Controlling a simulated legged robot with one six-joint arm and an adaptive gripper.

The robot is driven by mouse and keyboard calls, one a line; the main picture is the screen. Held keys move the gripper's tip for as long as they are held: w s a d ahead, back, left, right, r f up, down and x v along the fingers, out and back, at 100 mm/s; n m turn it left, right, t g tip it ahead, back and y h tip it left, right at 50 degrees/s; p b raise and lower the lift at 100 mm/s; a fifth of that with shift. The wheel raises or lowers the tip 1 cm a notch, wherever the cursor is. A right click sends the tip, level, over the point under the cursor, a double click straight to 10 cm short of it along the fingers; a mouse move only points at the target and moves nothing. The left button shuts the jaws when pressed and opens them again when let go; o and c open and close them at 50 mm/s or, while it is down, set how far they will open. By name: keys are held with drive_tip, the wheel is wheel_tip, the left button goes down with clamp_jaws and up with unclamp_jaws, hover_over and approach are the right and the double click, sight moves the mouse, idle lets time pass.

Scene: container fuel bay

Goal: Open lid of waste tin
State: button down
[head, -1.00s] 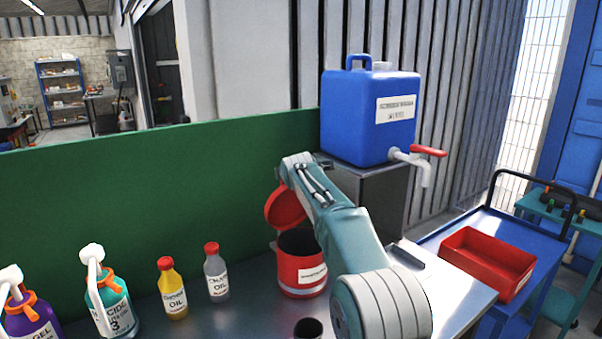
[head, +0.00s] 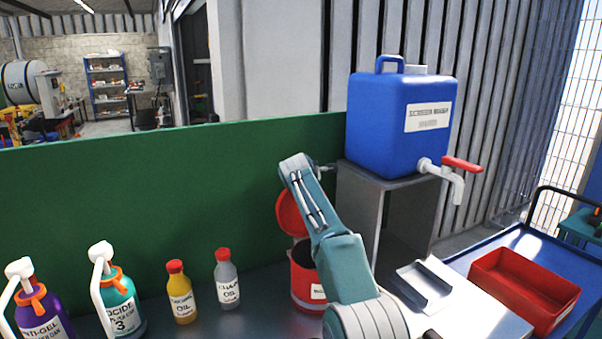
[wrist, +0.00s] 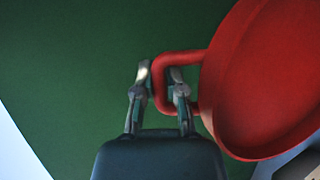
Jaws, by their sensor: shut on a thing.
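The waste tin (head: 304,283) is a red can with a white label on the bench, partly behind my arm. Its dark inside shows. Its round red lid (head: 291,214) stands raised and steeply tilted at the tin's back left, partly covered by my arm. In the wrist view, the lid (wrist: 268,80) fills the right side, its hollow face visible. A red loop handle (wrist: 178,58) sticks out from its edge. My gripper (wrist: 162,80) is shut on this handle, with one finger inside the loop. In the head view, the fingers are hidden behind my arm.
Several bottles stand left of the tin, the grey oil bottle (head: 227,279) nearest. A green panel (head: 150,190) rises behind the bench. A blue water container (head: 400,120) sits on a metal stand at right. A red tray (head: 523,290) lies on the blue cart.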

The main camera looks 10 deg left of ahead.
drive_tip(key=shift+s, duration=0.15)
drive_tip(key=shift+a, duration=0.1)
drive_tip(key=c, duration=0.7)
unclamp_jaws()
drive_tip(key=shift+a, duration=0.2)
drive_tip(key=shift+f, duration=0.1)
drive_tip(key=shift+d, duration=0.15)
